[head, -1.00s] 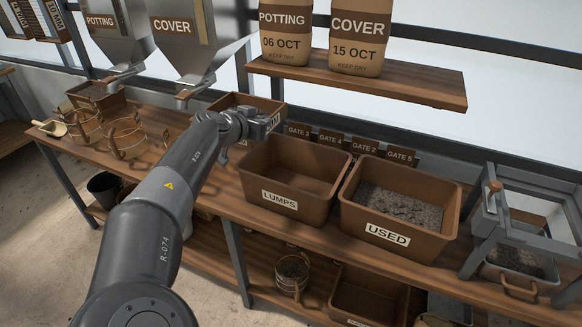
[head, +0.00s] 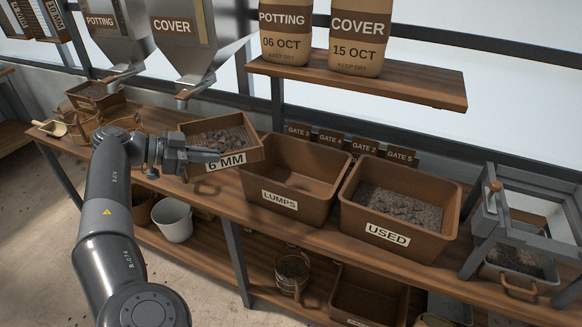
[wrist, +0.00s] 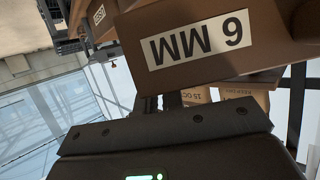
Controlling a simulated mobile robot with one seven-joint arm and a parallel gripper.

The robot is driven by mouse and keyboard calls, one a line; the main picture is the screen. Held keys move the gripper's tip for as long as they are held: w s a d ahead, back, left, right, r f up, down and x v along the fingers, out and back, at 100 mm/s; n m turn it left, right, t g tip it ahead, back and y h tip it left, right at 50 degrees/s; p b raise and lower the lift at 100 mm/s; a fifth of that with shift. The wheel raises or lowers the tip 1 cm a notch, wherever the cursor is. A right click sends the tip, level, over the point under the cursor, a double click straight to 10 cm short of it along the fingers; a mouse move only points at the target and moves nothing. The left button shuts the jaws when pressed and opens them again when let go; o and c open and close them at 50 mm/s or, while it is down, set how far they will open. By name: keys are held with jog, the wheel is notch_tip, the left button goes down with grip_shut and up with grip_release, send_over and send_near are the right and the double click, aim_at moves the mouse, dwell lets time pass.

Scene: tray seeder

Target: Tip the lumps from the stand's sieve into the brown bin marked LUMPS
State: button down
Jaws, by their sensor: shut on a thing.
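My gripper (head: 208,155) is shut on the 6 MM sieve (head: 258,153), a brown tray-like box with a white label on its near wall. The sieve is held above the bench, left of the brown LUMPS bin (head: 313,209), slightly tilted in the picture. Dark lumps (head: 218,138) lie in it on a slatted bottom. The LUMPS bin stands open on the bench and its visible inside is bare. In the wrist view the sieve wall (wrist: 275,50) with its upside-down label fills the upper part; the fingertips are hidden there.
The USED bin (head: 445,220), holding grey material, stands right of the LUMPS bin. Small gate signs (head: 345,141) stand behind the bins. Hoppers (head: 190,50) hang at upper left and a shelf (head: 430,92) with bags is above. A grey metal frame (head: 480,220) is at far right.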

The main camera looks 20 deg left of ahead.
aim_at(212, 172)
notch_tip(212, 172, down, 8)
jog(key=s+a+m+g+h, duration=0.1)
jog(key=m, duration=0.1)
jog(key=shift+r+g, duration=0.15)
jog(key=shift+g, duration=0.25)
jog(key=shift+r, duration=0.15)
